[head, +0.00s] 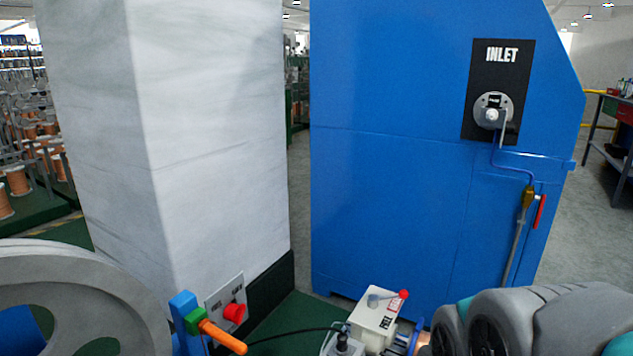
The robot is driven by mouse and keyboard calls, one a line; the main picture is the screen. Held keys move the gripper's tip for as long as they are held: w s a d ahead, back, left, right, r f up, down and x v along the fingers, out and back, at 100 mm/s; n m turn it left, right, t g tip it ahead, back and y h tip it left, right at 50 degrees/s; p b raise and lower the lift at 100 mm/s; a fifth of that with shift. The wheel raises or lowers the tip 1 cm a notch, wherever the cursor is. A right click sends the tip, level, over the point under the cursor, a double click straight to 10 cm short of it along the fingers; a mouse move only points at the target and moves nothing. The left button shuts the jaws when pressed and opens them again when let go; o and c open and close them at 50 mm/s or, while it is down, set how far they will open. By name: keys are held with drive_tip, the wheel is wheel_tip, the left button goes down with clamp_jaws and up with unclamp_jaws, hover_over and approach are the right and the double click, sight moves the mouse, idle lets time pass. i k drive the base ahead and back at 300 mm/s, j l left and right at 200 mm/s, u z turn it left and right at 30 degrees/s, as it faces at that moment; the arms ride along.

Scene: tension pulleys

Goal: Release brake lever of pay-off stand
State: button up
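A lever with an orange handle (222,336) and a green clamp (195,319) is mounted on a blue upright (184,308) at the bottom left. The handle slants down to the right from the clamp. A large grey wheel or spool flange (110,280) stands just left of the upright and is cut off by the picture's edge. I cannot tell from labels which lever is the brake. Grey, rounded links of my arm fill the bottom right corner. My gripper is not in view.
A light box (375,320) with a red-tipped lever (403,294) stands at bottom centre. A red knob (234,313) on a plate sits behind the orange handle. A pale pillar (210,130) and a blue cabinet marked INLET (400,180) stand behind, with a narrow gap between.

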sight(373, 299)
drive_tip(key=k+j, duration=0.35)
drive_tip(key=k, duration=0.2)
drive_tip(key=k+j, duration=0.35)
drive_tip(key=k, duration=0.2)
